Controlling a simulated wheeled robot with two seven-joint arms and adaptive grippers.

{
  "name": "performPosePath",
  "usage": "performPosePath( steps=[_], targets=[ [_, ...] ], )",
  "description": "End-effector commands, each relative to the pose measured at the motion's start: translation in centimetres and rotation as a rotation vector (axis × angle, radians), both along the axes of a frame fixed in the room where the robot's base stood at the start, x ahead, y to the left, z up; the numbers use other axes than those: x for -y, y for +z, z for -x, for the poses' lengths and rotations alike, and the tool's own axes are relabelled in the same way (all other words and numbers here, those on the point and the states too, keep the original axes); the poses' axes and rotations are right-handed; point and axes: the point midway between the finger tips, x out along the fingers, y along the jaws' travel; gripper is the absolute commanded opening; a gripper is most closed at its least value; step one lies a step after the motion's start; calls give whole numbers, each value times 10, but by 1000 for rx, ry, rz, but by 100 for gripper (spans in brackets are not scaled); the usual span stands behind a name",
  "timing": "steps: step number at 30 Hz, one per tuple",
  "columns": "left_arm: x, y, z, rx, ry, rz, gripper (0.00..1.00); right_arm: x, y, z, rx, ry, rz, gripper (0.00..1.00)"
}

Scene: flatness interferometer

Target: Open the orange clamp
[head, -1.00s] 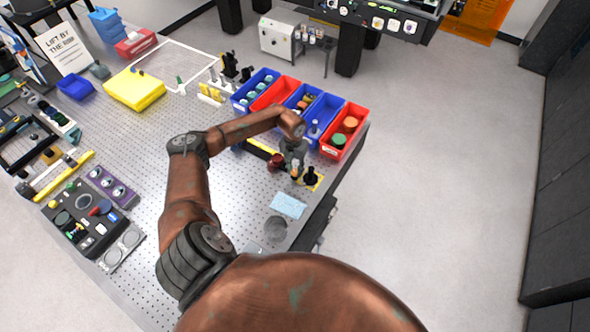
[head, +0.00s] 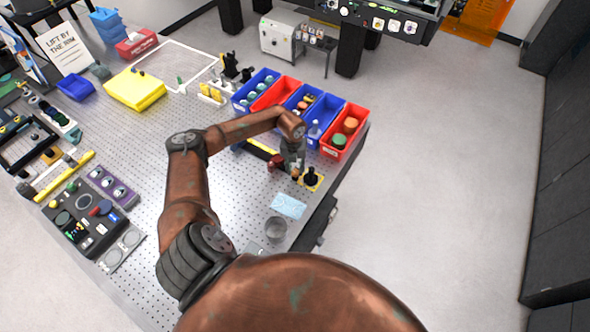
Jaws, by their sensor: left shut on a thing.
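My left gripper (head: 294,168) is at the right edge of the perforated bench, pointing down. Its fingers are shut on a small orange piece, which looks like part of the orange clamp (head: 295,175). The gripper hides most of the clamp, so I cannot tell how far open it is. A black upright knob (head: 311,176) on a yellow-marked plate stands just right of the clamp. A dark red round part (head: 276,162) is just left of the gripper. My right gripper is not in view.
Blue and red bins, including a red bin (head: 326,151) with round parts, stand just behind the gripper. A light blue cloth (head: 288,206) and a grey round cup (head: 276,228) lie nearer. The bench middle (head: 140,140) is largely clear.

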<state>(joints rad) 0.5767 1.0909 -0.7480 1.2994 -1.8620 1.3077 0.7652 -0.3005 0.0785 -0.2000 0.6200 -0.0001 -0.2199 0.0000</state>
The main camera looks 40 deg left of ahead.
Motion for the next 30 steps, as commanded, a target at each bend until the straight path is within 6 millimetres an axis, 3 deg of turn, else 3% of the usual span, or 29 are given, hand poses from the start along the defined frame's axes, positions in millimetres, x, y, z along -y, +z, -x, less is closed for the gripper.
performPosePath(
  steps=[5, 6, 12, 23, 30],
  targets=[
    [-1, -1, 1, -2, -1, -1, 0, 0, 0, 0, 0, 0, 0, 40],
    [-1, -1, 1, -2, -1, -1, 27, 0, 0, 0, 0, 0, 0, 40],
    [0, 0, 0, 0, -1, -1, 40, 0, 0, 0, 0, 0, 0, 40],
    [0, 4, 0, 1, -2, -1, 42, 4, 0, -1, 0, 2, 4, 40],
    [-2, 43, -1, 3, -3, -2, 42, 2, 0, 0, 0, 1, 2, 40]
  ],
)
